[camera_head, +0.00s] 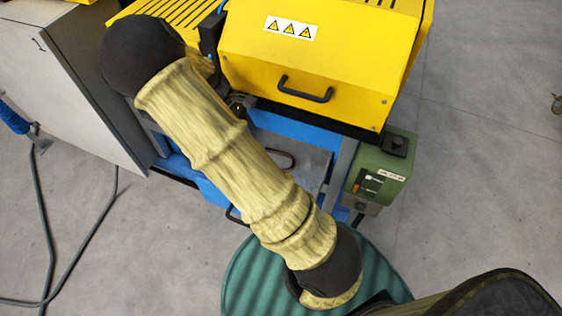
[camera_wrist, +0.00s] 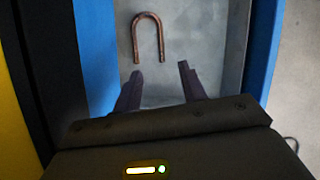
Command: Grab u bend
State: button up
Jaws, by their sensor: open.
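The copper u bend (camera_wrist: 148,36) lies on a grey metal tray (camera_wrist: 205,35) in the wrist view, its curve toward the top and its two ends toward my gripper. My gripper (camera_wrist: 160,72) is open and empty, with its two dark fingers pointing toward the u bend and apart from it. In the head view a small part of the u bend (camera_head: 283,158) shows on the tray (camera_head: 312,166) beside my sleeved arm. My arm hides the rest of the tray there, and the gripper cannot be seen in that view.
Blue frame walls (camera_wrist: 262,45) border the tray on both sides. A yellow machine cover (camera_head: 315,60) with a black handle (camera_head: 305,90) stands behind the tray. A green control box (camera_head: 380,170) is to its right, and a round green drum (camera_head: 245,275) is in front.

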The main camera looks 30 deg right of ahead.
jog(key=b+x, duration=0.1)
jog(key=x, duration=1)
jog(key=x, duration=0.5)
jog(key=shift+s+d+b, duration=0.1)
jog(key=shift+b, duration=0.3)
jog(key=shift+c, duration=0.2)
grip_shut()
